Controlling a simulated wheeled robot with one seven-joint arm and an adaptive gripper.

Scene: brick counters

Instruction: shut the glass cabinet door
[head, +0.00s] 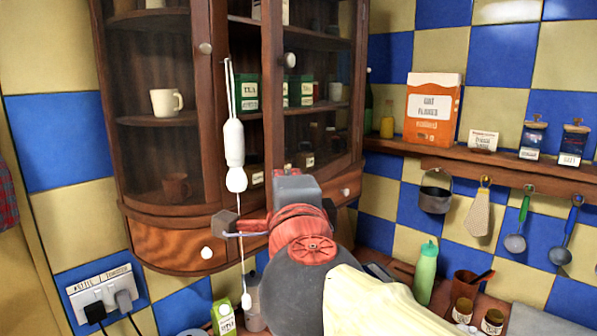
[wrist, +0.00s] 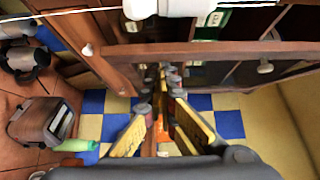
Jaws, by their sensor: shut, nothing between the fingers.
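The glass cabinet (head: 170,215) is dark wood and stands in the corner. Its right glass door (head: 271,100) has a white knob (head: 290,60) near its free edge. A gap shows between that edge and the left door's stile (head: 208,110), so it stands ajar. In the wrist view the door's frame (wrist: 210,50) crosses the picture, with its knob (wrist: 265,68) at right. My gripper (head: 295,187) is in front of the cabinet's lower part. In the wrist view my gripper (wrist: 162,85) is shut and empty, its tips by the frame; contact cannot be told.
A white pull-cord handle (head: 233,142) hangs before the cabinet, left of my gripper. A shelf (head: 400,148) with an orange box (head: 433,108) and jars runs right, with utensils hanging below.

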